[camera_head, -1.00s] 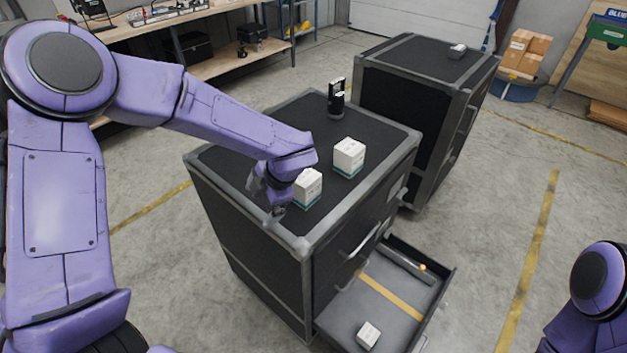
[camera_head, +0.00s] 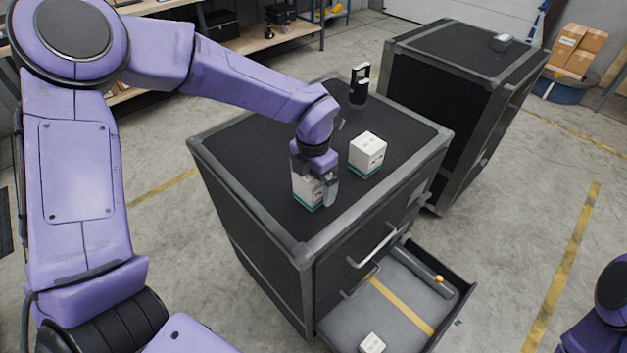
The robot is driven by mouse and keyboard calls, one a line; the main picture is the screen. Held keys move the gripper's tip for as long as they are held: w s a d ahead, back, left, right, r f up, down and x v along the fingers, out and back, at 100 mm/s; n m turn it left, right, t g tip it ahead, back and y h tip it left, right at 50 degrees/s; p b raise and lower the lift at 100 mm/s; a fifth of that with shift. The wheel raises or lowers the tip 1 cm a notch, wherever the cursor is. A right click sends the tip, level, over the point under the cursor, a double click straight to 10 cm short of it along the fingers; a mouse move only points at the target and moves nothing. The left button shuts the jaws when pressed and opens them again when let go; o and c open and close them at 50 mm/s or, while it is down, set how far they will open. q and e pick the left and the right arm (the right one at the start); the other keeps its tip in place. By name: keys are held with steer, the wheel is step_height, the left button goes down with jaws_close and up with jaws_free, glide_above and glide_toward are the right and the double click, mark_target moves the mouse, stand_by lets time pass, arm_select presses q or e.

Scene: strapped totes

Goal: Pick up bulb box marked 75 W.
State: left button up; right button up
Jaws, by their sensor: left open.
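Two white bulb boxes with teal bases stand on the black cabinet top. The nearer box (camera_head: 304,190) is partly hidden by my left gripper (camera_head: 314,196), which points down over it with its open fingers at the box's sides. The other box (camera_head: 367,152) stands upright just to the right, apart from the gripper, with small print on top that is too small to read surely. A third white box (camera_head: 371,343) lies in the open drawer, cut by the bottom edge. I cannot tell which box is marked 75 W. My right gripper is out of view.
The cabinet (camera_head: 240,150) has an open lower drawer (camera_head: 415,305) with a yellow strip. A black upright object (camera_head: 359,88) stands at the back of the top. A second cabinet (camera_head: 455,50) stands behind right, with a small grey item (camera_head: 501,42) on it.

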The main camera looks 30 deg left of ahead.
arm_select(q)
steer(key=shift+s+f, duration=0.15)
steer(key=shift+f, duration=0.75)
steer(key=c, duration=1.1)
